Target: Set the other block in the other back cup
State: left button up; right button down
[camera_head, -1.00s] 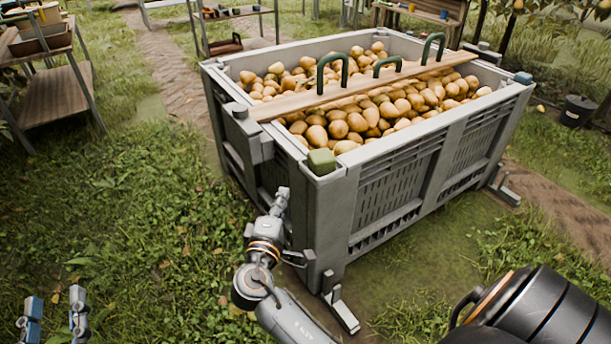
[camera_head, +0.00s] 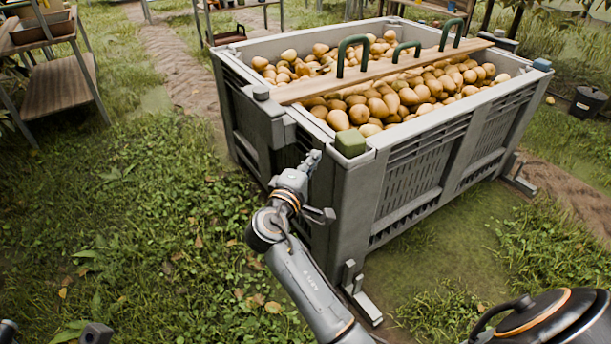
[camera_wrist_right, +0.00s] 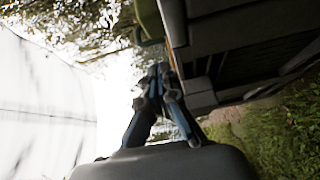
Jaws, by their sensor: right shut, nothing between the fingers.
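A green block (camera_head: 350,143) sits on the near corner of the grey bin (camera_head: 408,185). A blue block (camera_head: 542,65) sits on the bin's right corner. The corner at the left has a small grey top (camera_head: 261,93); whether it is a cup I cannot tell. My right gripper (camera_head: 312,160) is shut and empty, beside the bin's near corner, left of and a little below the green block. In the right wrist view its fingers (camera_wrist_right: 159,72) are together, and the green block (camera_wrist_right: 149,18) shows above them. My left gripper (camera_head: 52,332) shows only as two separated fingertips at the bottom left.
Pears (camera_head: 385,103) fill the bin. A wooden plank (camera_head: 375,78) with several green handles lies across it. A shelf (camera_head: 60,90) stands at the left, and a black bucket (camera_head: 588,102) at the far right. Open grass lies left of the bin.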

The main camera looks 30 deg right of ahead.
aim_at(341, 145)
jog(key=d, duration=0.3)
jog(key=w+d+b, duration=0.1)
jog(key=d, duration=0.2)
jog(key=shift+d+r+p, duration=0.15)
jog(key=shift+d+p, duration=0.4)
jog(key=shift+d, duration=0.1)
jog(key=shift+s+d, duration=0.1)
jog(key=shift+d, duration=0.1)
jog(key=shift+d, duration=0.1)
